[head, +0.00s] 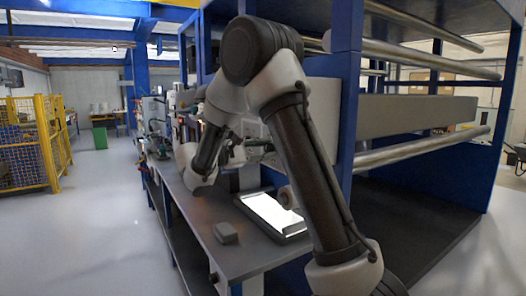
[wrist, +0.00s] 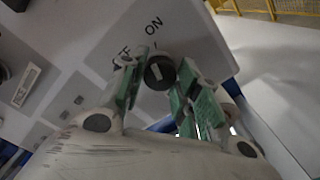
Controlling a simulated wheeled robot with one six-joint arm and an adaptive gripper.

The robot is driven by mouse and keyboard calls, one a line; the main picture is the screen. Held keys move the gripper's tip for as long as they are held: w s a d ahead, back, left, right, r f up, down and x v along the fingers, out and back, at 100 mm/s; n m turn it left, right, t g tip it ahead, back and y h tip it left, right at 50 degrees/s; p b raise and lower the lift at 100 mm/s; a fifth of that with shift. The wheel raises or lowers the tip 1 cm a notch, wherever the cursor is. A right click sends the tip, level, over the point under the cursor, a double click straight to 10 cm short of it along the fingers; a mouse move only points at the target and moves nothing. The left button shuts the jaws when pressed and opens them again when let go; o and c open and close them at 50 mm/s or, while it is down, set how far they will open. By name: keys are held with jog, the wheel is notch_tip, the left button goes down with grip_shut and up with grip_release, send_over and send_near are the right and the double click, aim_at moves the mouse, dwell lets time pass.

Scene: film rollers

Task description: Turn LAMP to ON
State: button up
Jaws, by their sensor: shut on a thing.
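In the wrist view a round black knob (wrist: 158,74) with a pale mark sits on a grey panel (wrist: 85,55). The word ON is printed above it, and a partly covered word ending in F is to its upper left. No LAMP label can be read. My gripper (wrist: 162,66) is shut on the knob, with one green-padded finger on each side. The pale mark appears close to upright in this view; which label it points at is hard to tell. In the head view my gripper (head: 258,148) is at the machine's side above the bench, and my arm hides most of the panel.
A second dark knob (wrist: 4,72) and a white label plate (wrist: 27,84) are on the panel's left. A glowing light panel (head: 270,214) and a small grey block (head: 226,233) lie on the dark bench (head: 195,215).

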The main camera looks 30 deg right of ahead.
jog(key=shift+m, duration=1.1)
jog(key=o, duration=1)
jog(key=shift+a, duration=0.1)
jog(key=a, duration=1.2)
jog(key=shift+s, duration=0.2)
